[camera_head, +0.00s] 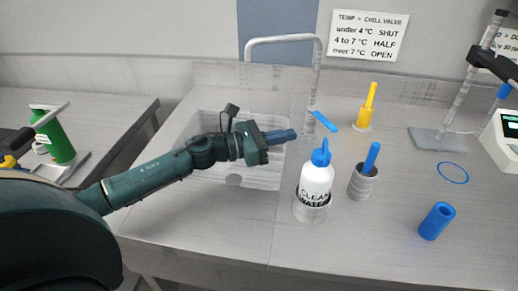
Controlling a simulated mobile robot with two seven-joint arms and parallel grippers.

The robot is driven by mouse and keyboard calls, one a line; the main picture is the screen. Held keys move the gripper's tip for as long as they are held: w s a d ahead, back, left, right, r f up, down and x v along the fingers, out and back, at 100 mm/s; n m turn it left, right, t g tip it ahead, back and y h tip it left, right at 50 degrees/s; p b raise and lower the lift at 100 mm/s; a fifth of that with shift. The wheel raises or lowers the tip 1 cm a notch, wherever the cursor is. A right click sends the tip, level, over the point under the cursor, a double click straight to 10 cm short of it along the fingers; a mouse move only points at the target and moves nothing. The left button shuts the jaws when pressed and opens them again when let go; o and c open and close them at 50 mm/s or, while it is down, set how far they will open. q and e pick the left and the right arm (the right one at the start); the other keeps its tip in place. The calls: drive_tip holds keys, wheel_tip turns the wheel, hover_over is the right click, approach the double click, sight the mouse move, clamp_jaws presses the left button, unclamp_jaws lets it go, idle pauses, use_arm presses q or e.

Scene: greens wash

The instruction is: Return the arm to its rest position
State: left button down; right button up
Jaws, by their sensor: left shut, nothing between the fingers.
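My left arm reaches in from the left over the counter. My left gripper (283,136) has blue fingers that are shut with nothing between them. It hangs above the right part of the sink basin (232,180), left of and apart from the white bottle (317,181). The arm and gripper cover part of the basin. My right gripper does not show.
The white "CLEAN WATER" bottle stands in a metal holder. The faucet (317,75) rises behind the basin. A green bottle (57,140) stands left.

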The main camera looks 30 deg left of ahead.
use_arm(q)
drive_tip(key=shift+b+v, duration=0.65)
drive_tip(key=shift+v, duration=2)
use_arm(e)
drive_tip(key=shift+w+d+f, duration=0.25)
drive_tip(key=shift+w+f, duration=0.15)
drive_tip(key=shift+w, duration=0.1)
